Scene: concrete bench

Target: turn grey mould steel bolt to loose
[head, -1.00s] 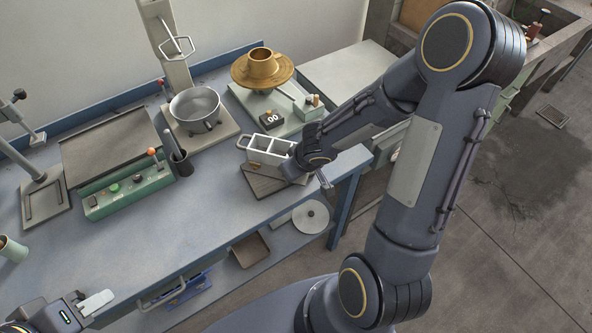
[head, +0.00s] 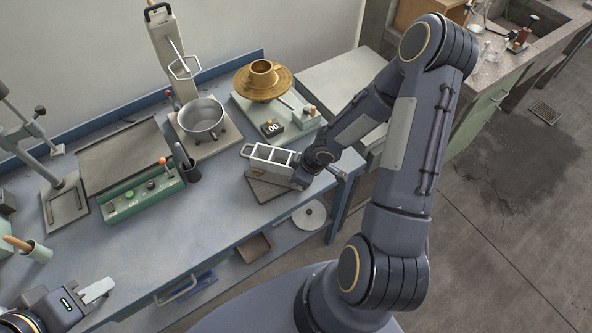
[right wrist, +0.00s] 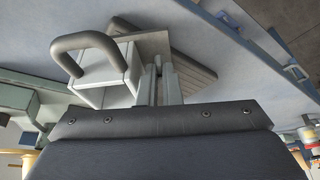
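The grey mould (head: 272,157) is a pale box with open compartments and a loop handle at its left end. It stands on a dark flat plate (head: 268,190) near the bench's right end. It also shows in the right wrist view (right wrist: 103,82), with curved grey handles. My right gripper (head: 299,177) is at the mould's right end. Its two fingers (right wrist: 159,82) are close together beside the mould; I cannot tell if they grip anything. I cannot make out the steel bolt, which may be hidden by the gripper. My left gripper (head: 98,290) is over the bench's front left, away from the mould.
A pot (head: 201,118) on a stand, a brass cup on a round plate (head: 263,82) and a digital display (head: 271,128) stand behind the mould. A green control box (head: 143,198) and dark holder (head: 189,171) are to its left. The bench's front middle is clear.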

